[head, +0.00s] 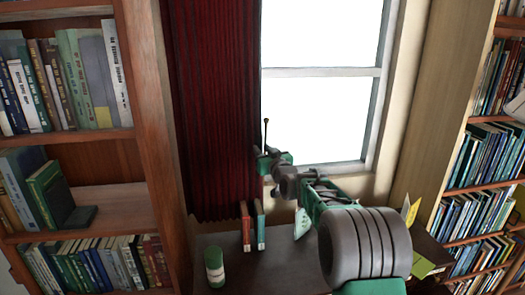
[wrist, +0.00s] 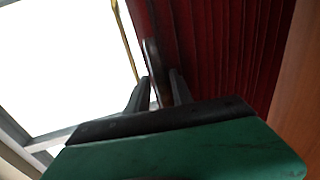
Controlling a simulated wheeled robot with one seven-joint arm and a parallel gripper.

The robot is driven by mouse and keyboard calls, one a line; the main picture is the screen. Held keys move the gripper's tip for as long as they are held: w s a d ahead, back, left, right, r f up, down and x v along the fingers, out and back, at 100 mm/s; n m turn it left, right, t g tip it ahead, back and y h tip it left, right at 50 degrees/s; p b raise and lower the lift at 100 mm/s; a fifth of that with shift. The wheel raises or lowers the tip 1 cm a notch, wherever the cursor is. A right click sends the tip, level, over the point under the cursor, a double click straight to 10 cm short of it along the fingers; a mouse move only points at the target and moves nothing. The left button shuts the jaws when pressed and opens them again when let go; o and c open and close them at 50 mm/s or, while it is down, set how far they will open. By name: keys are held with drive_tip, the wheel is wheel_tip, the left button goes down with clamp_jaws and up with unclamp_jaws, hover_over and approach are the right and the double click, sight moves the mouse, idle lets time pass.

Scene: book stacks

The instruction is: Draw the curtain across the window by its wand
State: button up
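The dark red curtain (head: 212,100) hangs in folds over the left side of the window (head: 318,75), and the glass to its right is uncovered. It also fills the upper right of the wrist view (wrist: 220,45). The wand (head: 265,133) shows as a thin brass rod at the curtain's right edge, just above my gripper (head: 266,160). In the wrist view the wand (wrist: 127,40) runs down to the left fingertip of my gripper (wrist: 160,92). A dark, blurred, upright piece lies between the fingers. I cannot tell whether they grip the wand.
A desk (head: 285,270) stands below the window, with two upright books (head: 253,226) and a green-and-white can (head: 214,267). A bookcase (head: 155,130) stands close on the left. More full shelves (head: 485,160) stand on the right.

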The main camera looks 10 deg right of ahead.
clamp_jaws()
idle(1.1)
